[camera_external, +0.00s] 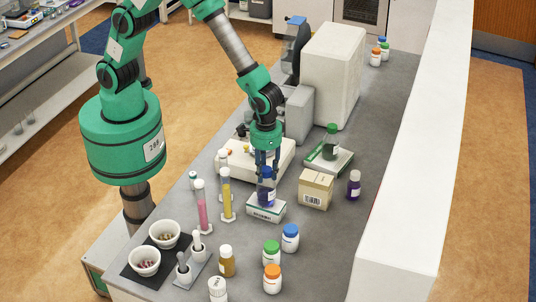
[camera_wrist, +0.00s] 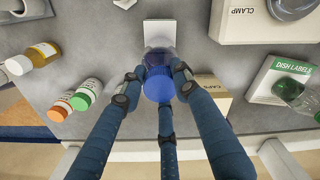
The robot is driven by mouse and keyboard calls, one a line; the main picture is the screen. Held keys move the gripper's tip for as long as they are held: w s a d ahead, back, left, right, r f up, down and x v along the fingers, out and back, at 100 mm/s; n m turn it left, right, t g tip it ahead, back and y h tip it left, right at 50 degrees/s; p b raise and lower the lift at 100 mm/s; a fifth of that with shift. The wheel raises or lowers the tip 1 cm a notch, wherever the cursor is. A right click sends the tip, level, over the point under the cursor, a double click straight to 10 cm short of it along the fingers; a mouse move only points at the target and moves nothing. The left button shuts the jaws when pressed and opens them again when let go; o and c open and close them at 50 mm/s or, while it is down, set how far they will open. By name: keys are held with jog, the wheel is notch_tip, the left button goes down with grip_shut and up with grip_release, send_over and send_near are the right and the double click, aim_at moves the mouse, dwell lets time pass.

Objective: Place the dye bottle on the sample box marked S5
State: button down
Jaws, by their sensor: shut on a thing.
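My gripper (camera_external: 266,172) points down over the bench, its fingers shut around a dark blue dye bottle (camera_external: 266,196) with a blue cap. In the wrist view the fingers of my gripper (camera_wrist: 157,82) close around the bottle (camera_wrist: 158,62). The bottle is upright over a small white box (camera_external: 265,214) with a green band and dark print too small to read, so I cannot confirm S5. The bottle's base meets the box top in the picture; I cannot tell whether it rests there. The white box (camera_wrist: 158,28) shows partly in the wrist view, the rest hidden.
A tan caps box (camera_external: 315,190) and a purple bottle (camera_external: 353,186) stand to the right. A green bottle (camera_external: 330,146) is on a dish labels box (camera_external: 343,163). Pink (camera_external: 202,211) and yellow (camera_external: 226,197) cylinders stand left. Several capped bottles are in front.

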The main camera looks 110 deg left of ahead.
jog(key=shift+f, duration=0.2)
jog(key=c, duration=1.3)
grip_release()
notch_tip(320, 180, up, 12)
jog(key=shift+r, duration=0.1)
